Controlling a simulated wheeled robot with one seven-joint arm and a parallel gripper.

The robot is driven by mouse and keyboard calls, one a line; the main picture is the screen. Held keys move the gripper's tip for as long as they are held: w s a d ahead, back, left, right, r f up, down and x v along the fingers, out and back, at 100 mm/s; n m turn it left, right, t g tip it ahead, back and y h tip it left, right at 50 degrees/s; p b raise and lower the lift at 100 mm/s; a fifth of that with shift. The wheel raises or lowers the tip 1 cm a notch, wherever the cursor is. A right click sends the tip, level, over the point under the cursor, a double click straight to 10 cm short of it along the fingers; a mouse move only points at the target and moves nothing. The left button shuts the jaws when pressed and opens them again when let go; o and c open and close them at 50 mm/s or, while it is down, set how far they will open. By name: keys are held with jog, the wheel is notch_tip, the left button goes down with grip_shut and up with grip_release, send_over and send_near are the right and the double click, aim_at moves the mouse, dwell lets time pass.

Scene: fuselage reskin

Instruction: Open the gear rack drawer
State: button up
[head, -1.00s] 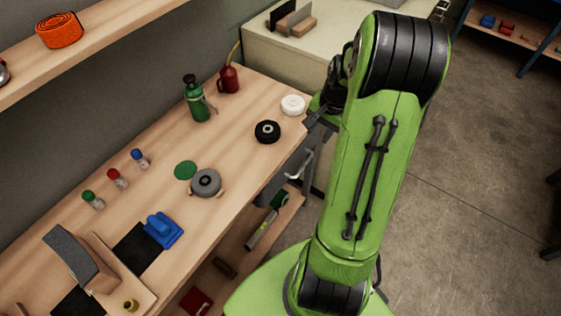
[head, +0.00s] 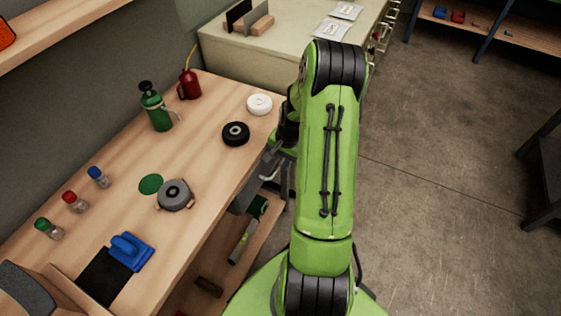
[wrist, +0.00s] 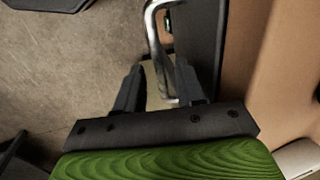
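The drawer shows as a dark grey front (wrist: 198,38) in the wrist view and as a dark box (head: 246,195) under the bench edge in the head view. Its bent metal handle (wrist: 157,45) stands out from the front; part of it shows beside my arm in the head view (head: 268,174). My gripper (wrist: 158,82) is open, with its two fingers apart and the lower end of the handle appearing between them. I cannot tell whether either finger touches the handle. In the head view my gripper is mostly hidden behind my green arm.
The wooden bench (head: 215,165) carries a green bottle (head: 157,108), a red can (head: 189,86), a black roll (head: 235,133) and a white roll (head: 259,104). A lower shelf (head: 215,270) lies below. A pale drawer cabinet (head: 285,50) stands behind.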

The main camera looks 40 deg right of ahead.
grip_shut()
dwell(0.3)
jog(key=s+d, duration=0.4)
jog(key=s, duration=0.7)
jog(key=s+d, duration=0.4)
jog(key=s, duration=0.8)
jog(key=shift+s+d, duration=0.15)
grip_release()
jog(key=shift+r, duration=0.15)
